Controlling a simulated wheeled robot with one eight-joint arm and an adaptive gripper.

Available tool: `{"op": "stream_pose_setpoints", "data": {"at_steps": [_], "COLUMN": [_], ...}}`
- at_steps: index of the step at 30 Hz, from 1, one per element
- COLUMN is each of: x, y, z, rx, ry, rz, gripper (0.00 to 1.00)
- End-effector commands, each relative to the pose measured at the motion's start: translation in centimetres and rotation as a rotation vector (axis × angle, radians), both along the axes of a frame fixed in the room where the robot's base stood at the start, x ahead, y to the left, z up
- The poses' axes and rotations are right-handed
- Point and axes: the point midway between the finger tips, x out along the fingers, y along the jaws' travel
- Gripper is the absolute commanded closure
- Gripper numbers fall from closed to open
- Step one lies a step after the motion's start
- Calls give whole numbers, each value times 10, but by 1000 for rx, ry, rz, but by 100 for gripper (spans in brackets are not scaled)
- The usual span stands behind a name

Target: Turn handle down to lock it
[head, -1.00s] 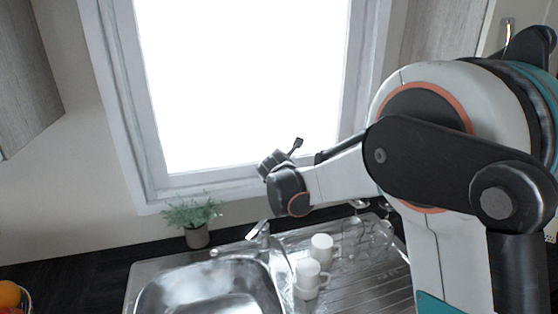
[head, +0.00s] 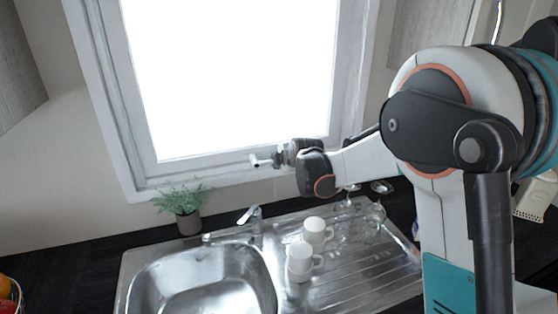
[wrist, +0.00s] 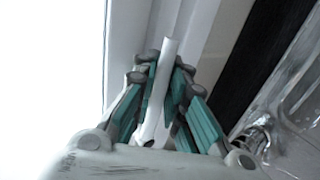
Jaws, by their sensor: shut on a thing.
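The window handle (wrist: 158,105) is a slim white lever at the bottom of the window frame. In the wrist view it runs up between the teal-and-grey fingers of my gripper (wrist: 160,85), which is shut on it, with its tip sticking out past them. In the head view my gripper (head: 280,158) is at the lower window frame. A short pale end of the handle (head: 259,161) sticks out to its left, lying roughly level. The handle's base is hidden by the fingers. The window (head: 225,80) looks closed, with a bright pane.
Below are a steel sink (head: 205,280) with a tap (head: 250,213) and a drainer holding white mugs (head: 300,262) and glasses (head: 350,222). A potted plant (head: 187,207) stands at the left by the sill. A wall cabinet (head: 18,65) is at the upper left.

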Motion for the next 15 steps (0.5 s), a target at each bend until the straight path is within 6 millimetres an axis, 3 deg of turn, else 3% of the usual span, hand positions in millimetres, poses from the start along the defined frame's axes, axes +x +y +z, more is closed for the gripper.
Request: {"op": "stream_pose_setpoints", "data": {"at_steps": [14,15], "x": [-1,-1], "y": [0,0], "z": [-2,-2], "rx": [13,13], "ry": [8,8], "rz": [0,0], "gripper": [100,82]}}
